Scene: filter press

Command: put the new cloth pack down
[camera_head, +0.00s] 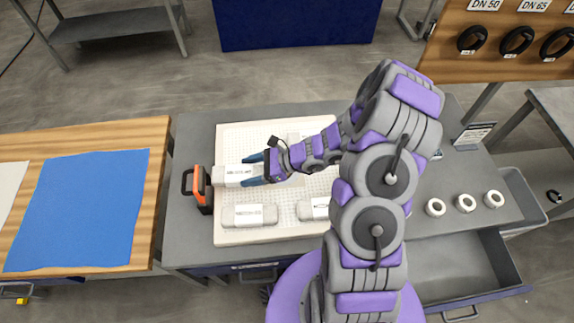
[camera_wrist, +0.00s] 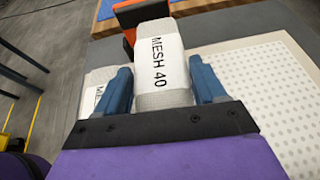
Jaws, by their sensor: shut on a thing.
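My gripper (camera_head: 254,170) is shut on a white cloth pack (camera_head: 232,175), with one blue finger on each side of it. In the wrist view the held pack (camera_wrist: 160,55) reads "MESH 40" and sticks out forward from between the fingers. It is over the left part of a white perforated tray (camera_head: 231,138); I cannot tell whether it touches the tray.
An orange and black device (camera_head: 202,188) stands close by the held pack's left end. A wooden table (camera_head: 150,140) with a blue sheet (camera_head: 80,210) is at the left. White rings (camera_head: 466,203) lie on the grey bench at the right, above an open drawer (camera_head: 465,265).

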